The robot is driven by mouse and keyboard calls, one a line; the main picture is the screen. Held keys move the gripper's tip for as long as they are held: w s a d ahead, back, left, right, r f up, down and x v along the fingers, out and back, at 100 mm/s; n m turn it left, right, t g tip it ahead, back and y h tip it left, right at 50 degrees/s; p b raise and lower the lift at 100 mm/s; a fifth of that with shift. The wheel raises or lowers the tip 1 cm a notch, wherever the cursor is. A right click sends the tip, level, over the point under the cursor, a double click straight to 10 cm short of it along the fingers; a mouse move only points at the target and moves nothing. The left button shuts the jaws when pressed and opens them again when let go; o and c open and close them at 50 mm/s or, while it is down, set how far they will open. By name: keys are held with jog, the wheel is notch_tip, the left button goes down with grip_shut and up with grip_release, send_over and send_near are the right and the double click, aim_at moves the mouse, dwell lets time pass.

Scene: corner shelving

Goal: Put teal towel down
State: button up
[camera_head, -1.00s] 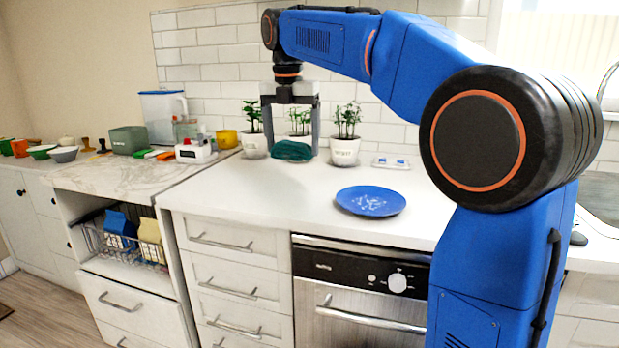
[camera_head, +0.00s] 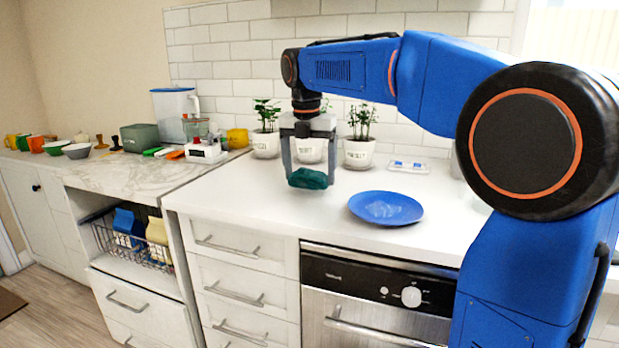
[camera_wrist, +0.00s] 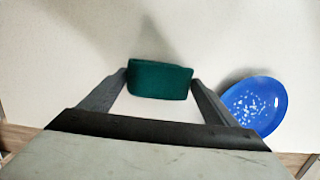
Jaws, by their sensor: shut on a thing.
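The teal towel (camera_head: 308,179) is a small dark bundle at the lower end of my gripper (camera_head: 310,172), over the white counter (camera_head: 250,195). My gripper is shut on it, pointing down. In the wrist view the towel (camera_wrist: 160,80) sits between the two fingertips (camera_wrist: 160,82), with bare white counter around it. I cannot tell whether its underside touches the counter.
A blue plate (camera_head: 386,207) with white marks lies to the right of the towel. Potted plants (camera_head: 360,150) stand behind along the tiled wall. A white block-like item (camera_head: 205,153) and a green-grey box (camera_head: 138,138) stand to the left. The counter's front left is clear.

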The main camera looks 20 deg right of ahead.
aim_at(307, 173)
jog(key=shift+f, duration=0.85)
jog(key=shift+f, duration=0.15)
jog(key=o, duration=1)
notch_tip(307, 173, up, 12)
jog(key=s, duration=0.1)
jog(key=shift+a, duration=0.45)
jog(key=shift+s, duration=0.15)
